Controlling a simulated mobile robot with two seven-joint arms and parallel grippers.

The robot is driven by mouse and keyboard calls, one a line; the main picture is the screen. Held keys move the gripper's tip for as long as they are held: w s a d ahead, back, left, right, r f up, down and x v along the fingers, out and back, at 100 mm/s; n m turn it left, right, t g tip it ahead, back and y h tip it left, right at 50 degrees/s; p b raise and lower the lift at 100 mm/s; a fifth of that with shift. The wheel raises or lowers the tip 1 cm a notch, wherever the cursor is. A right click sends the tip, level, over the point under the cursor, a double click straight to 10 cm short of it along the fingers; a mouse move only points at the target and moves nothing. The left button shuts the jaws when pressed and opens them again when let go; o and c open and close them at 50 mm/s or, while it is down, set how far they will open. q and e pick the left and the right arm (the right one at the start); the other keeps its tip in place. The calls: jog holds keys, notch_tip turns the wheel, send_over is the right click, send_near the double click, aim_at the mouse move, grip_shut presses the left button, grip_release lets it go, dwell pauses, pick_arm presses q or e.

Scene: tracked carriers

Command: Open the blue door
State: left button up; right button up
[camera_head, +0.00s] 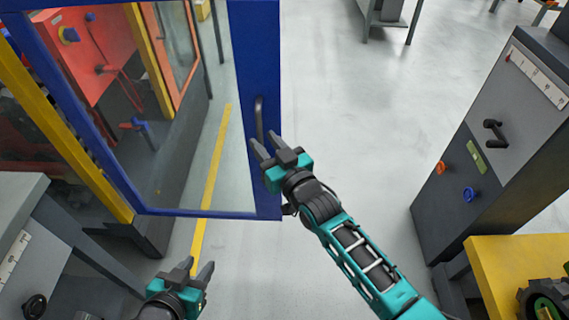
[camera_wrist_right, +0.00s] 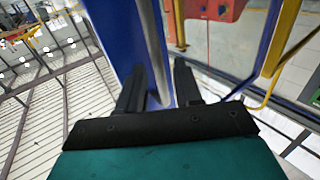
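The blue door (camera_head: 256,60) has a blue frame around a clear pane and stands swung out from the yellow-posted enclosure at the left of the head view. Its dark upright handle (camera_head: 259,115) is on the right-hand stile. In the right wrist view the handle (camera_wrist_right: 152,45) is a grey bar running down between the fingers. My right gripper (camera_head: 267,145) is at the handle's lower end, its fingers apart on either side of the bar, with a visible gap on the right. My left gripper (camera_head: 199,269) is open and empty, low and left of the door's bottom edge.
A red machine (camera_head: 92,45) stands inside the enclosure behind the pane. A grey cabinet (camera_head: 490,135) and a yellow-topped table (camera_head: 510,262) are at the right. A grey cabinet (camera_head: 20,195) is at the lower left. Open floor (camera_head: 350,110) lies right of the door.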

jog(key=v, duration=0.9)
jog(key=shift+s, duration=0.25)
jog(key=shift+d, duration=0.1)
